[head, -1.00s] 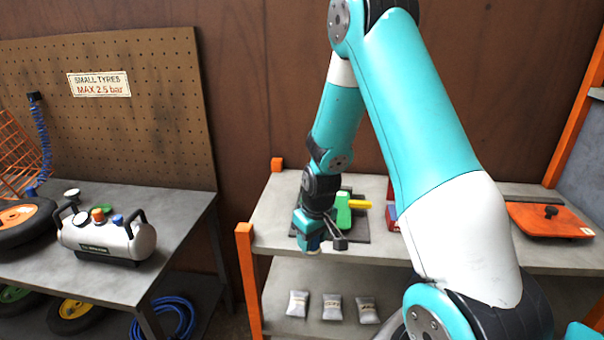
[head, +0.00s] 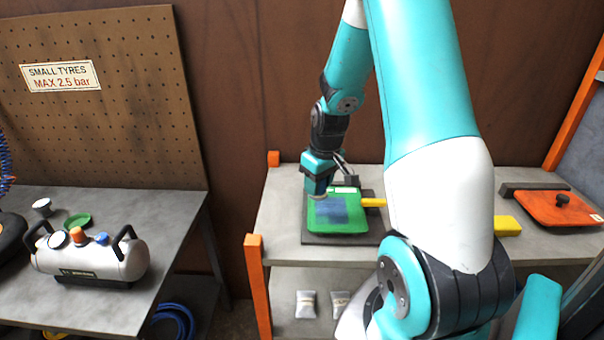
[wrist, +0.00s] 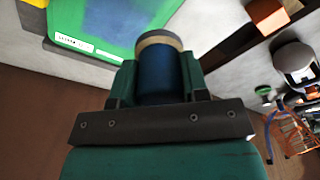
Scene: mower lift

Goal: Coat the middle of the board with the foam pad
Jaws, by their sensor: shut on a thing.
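My gripper (head: 318,178) is over the left part of the green board (head: 350,225) in the head view. It is shut on the foam pad (wrist: 160,75), a dark blue cylinder with a tan end, gripped between the green fingers in the wrist view. The pad's tan tip points down towards the board; whether it touches is unclear. A blue patch (head: 333,210) covers the middle of the board, with green around it. The board lies on a dark mat (head: 312,238) and also shows in the wrist view (wrist: 110,15), with a white label on its edge.
A yellow bar (head: 373,202) is at the board's right, partly behind my arm. A yellow block (head: 507,226) and an orange plate (head: 555,209) lie further right. A silver tank (head: 90,258) stands on the left bench. Orange posts (head: 255,285) edge the shelf.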

